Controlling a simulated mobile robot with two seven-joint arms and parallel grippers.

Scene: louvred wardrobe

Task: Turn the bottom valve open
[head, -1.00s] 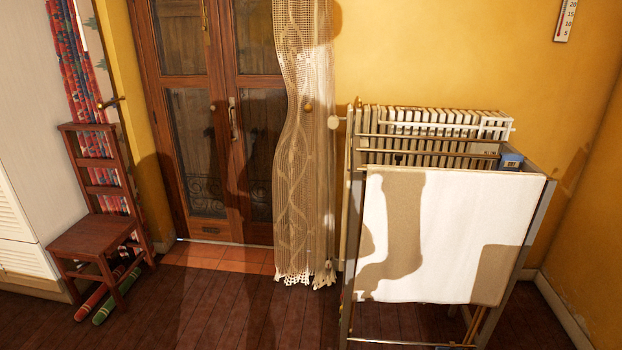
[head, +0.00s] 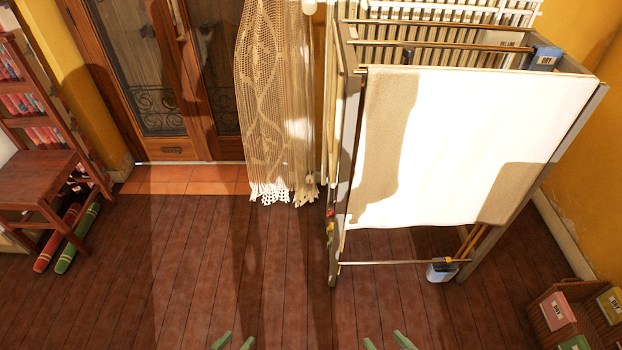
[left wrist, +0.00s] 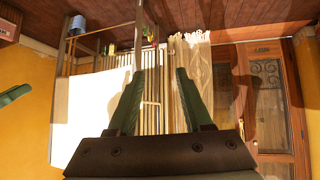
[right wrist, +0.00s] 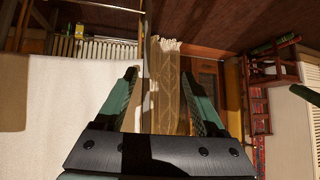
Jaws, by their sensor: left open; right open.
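A small red and yellow fitting (head: 330,222) sits low at the left side of the drying rack, near the radiator's foot; it seems to be the bottom valve. It is small, and how it is turned cannot be told. A similar coloured spot (left wrist: 151,34) shows in the upside-down left wrist view. The radiator (head: 430,45) is mostly hidden behind the rack and its white cloth. My left gripper (head: 234,342) is open and empty at the bottom edge of the head view. My right gripper (head: 387,342) is open and empty to its right. Both are well apart from the fitting.
The drying rack (head: 345,150) with a white towel (head: 470,140) stands in front of the radiator. A lace curtain (head: 275,100) hangs left of it. A chair (head: 40,180) stands at left, a crate (head: 540,310) at lower right. The wooden floor (head: 190,270) between is clear.

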